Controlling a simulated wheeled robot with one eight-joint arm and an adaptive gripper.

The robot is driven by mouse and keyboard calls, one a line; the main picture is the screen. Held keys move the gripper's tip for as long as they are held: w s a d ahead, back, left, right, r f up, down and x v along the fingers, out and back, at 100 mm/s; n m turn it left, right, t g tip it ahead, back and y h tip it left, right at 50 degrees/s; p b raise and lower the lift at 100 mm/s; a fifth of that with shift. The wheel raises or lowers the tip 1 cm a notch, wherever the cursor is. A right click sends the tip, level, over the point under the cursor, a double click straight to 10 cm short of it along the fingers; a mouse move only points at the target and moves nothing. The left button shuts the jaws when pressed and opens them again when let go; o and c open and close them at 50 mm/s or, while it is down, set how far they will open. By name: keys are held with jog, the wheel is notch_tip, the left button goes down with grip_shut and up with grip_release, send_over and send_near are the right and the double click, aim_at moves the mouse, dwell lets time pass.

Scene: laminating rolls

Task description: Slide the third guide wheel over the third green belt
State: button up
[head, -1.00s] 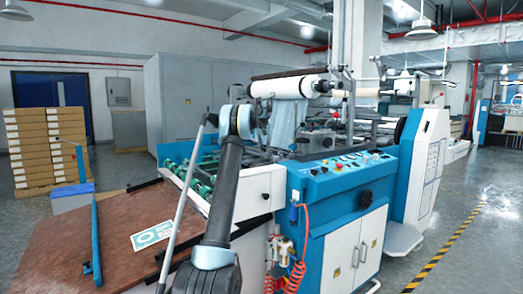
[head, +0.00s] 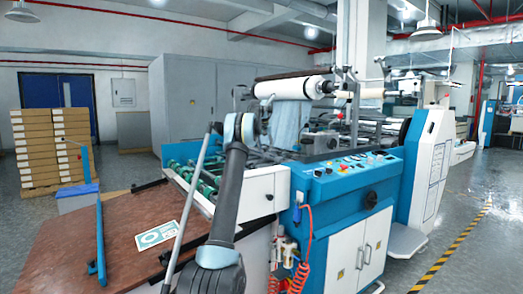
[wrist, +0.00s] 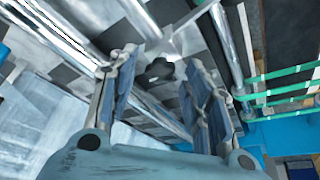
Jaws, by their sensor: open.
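In the wrist view my gripper (wrist: 160,72) is open, its two blue-grey fingers spread apart. A small dark wheel-like part (wrist: 158,70) shows in the gap between the fingers, beyond them; I cannot tell whether it is the third guide wheel. It does not look gripped. Several green belts (wrist: 284,100) run across the right side of the wrist view, to the right of the right finger. In the head view the belts (head: 205,178) lie on the machine's feed table, left of my raised arm. The gripper itself is hidden in the head view.
Metal bars (wrist: 222,45) run close to the fingers in the wrist view. The blue and white machine (head: 345,190) stands right of my arm, with a white film roll (head: 290,88) above. A brown board (head: 130,225) lies at front left. Stacked boxes (head: 50,150) stand far left.

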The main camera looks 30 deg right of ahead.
jog(key=v, duration=1.2)
jog(key=shift+d, duration=0.1)
